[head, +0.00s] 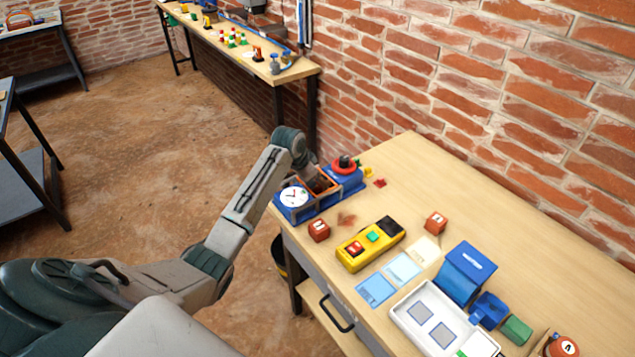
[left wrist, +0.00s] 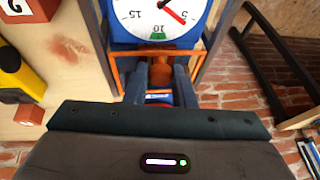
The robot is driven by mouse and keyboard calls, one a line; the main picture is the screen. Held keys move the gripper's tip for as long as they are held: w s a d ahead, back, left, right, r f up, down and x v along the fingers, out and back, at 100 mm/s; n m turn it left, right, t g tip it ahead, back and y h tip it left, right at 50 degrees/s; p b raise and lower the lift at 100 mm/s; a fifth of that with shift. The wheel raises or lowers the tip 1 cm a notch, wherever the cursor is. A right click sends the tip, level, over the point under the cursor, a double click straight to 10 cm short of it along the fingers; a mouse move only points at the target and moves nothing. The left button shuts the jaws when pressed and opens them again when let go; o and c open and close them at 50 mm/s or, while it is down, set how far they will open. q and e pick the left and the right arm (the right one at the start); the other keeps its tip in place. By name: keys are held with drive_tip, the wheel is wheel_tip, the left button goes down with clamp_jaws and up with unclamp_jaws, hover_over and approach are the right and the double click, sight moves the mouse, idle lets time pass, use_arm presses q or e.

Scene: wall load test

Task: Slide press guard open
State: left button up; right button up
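The press is a blue unit with a white dial (head: 294,196) and an orange frame, standing at the left end of the wooden bench. The orange guard frame (head: 323,183) is beside the dial, partly hidden by my left gripper (head: 318,181), which reaches down into it. In the left wrist view, the dial (left wrist: 158,18) is at the top with the orange frame (left wrist: 122,76) below it. My left gripper (left wrist: 160,82) has its fingers apart, with an orange part (left wrist: 161,70) between or just beyond them. I cannot tell whether they touch it. My right gripper is not in view.
A red button (head: 344,165) tops the blue unit behind the frame. Red blocks (head: 318,230) (head: 436,222), a yellow control box (head: 371,244), and a white tray (head: 405,318) lie along the bench. A brick wall (head: 500,100) stands behind; the bench's back middle is clear.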

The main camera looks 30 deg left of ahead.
use_arm(q)
drive_tip(key=shift+s+a, duration=0.1)
idle(0.4)
drive_tip(key=shift+s+r, duration=0.1)
drive_tip(key=shift+s+a+p, duration=0.25)
drive_tip(key=shift+s+p, duration=0.3)
drive_tip(key=shift+p, duration=0.05)
drive_tip(key=shift+s+a+p, duration=0.25)
drive_tip(key=shift+s+p, duration=0.3)
drive_tip(key=shift+p, duration=0.05)
drive_tip(key=shift+s+a+p, duration=0.35)
drive_tip(key=shift+s+p, duration=0.35)
drive_tip(key=shift+s, duration=0.1)
drive_tip(key=shift+s+a+p, duration=0.35)
drive_tip(key=shift+s+p, duration=0.3)
drive_tip(key=shift+s, duration=0.15)
drive_tip(key=shift+s+a+p, duration=0.2)
drive_tip(key=shift+s+p, duration=0.15)
drive_tip(key=shift+s, duration=0.15)
drive_tip(key=shift+s+a+p, duration=0.2)
drive_tip(key=shift+s+p, duration=0.15)
drive_tip(key=shift+s, duration=0.1)
drive_tip(key=o, duration=0.9)
drive_tip(key=shift+c, duration=0.2)
